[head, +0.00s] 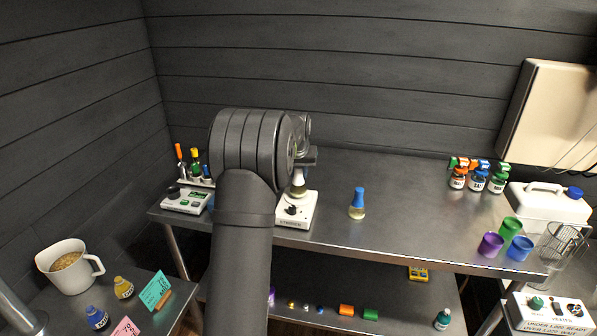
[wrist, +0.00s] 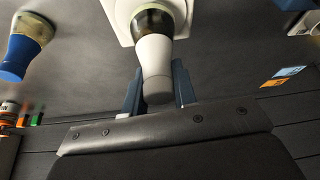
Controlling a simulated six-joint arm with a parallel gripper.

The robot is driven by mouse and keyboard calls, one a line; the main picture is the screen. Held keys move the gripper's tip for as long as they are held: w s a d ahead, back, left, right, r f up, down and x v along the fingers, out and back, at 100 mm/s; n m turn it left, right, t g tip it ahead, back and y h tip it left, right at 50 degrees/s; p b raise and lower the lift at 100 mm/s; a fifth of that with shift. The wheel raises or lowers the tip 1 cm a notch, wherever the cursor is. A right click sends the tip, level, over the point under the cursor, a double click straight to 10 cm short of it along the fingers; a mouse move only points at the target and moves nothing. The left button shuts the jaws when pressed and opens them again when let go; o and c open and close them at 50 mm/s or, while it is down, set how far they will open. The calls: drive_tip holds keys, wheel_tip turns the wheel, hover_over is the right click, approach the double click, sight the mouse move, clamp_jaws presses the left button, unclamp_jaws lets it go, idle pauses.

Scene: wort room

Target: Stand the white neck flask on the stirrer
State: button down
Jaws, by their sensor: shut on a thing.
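The white neck flask (wrist: 155,52) is between the two blue fingers of my gripper (wrist: 158,88) in the wrist view, held by its white neck. Its rounded lower part (head: 298,187) shows below my gripper (head: 303,160) in the head view, with its neck mostly hidden there. The white stirrer (head: 294,212) is directly under the flask, its dial facing front. The stirrer also shows behind the flask in the wrist view (wrist: 118,16). The flask looks upright, at or just above the stirrer's top; I cannot tell whether they touch.
A blue neck flask (head: 357,205) stands on the steel table (head: 410,225) to the right of the stirrer. Several jars (head: 478,182), cups (head: 490,245) and a white canister (head: 545,205) are at the right.

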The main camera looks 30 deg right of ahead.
drive_tip(key=shift+f, duration=0.5)
idle(0.3)
drive_tip(key=c, duration=1.5)
unclamp_jaws()
drive_tip(key=shift+o, duration=0.2)
drive_tip(key=v, duration=1.1)
drive_tip(key=shift+x, duration=4.4)
drive_tip(key=shift+r, duration=0.15)
